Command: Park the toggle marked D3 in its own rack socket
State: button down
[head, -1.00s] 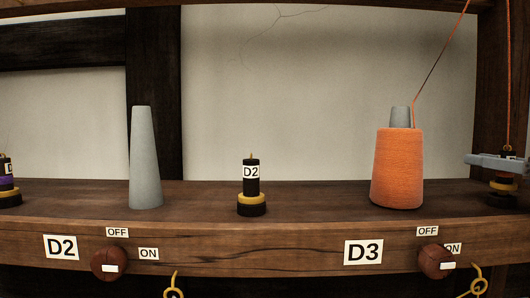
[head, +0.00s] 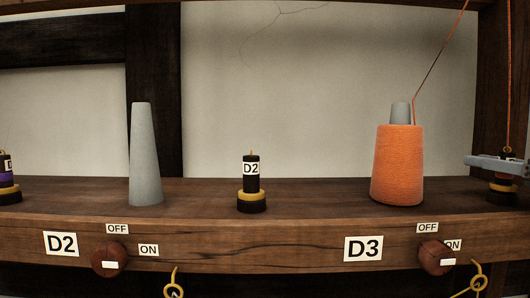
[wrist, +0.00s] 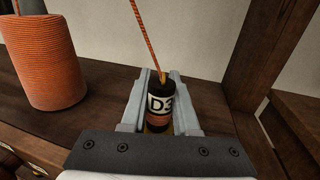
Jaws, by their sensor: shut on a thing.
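The D3 toggle (wrist: 159,104) is a dark cylinder with a white D3 label, and an orange thread rises from its top. My gripper (wrist: 160,78) is shut on it, with one grey finger on each side. In the head view my gripper (head: 497,163) is at the right edge, above the shelf, across the toggle's upper part. A dark base (head: 501,198) with a yellow ring shows below it, near the shelf top. I cannot tell whether the toggle is seated in a socket.
An orange yarn cone (head: 397,165) stands left of my gripper. The D2 toggle (head: 251,170) stands upright on its base, and a bare grey cone (head: 145,155) is further left. A D3 plate (head: 363,249) and round knob (head: 435,257) are on the shelf front. A dark post (wrist: 262,60) rises at the right.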

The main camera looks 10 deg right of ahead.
jog(key=shift+f, duration=0.25)
jog(key=c, duration=0.9)
grip_release()
jog(key=shift+c, duration=0.2)
jog(key=s+d+p, duration=0.1)
jog(key=s, duration=1)
jog(key=shift+d, duration=0.25)
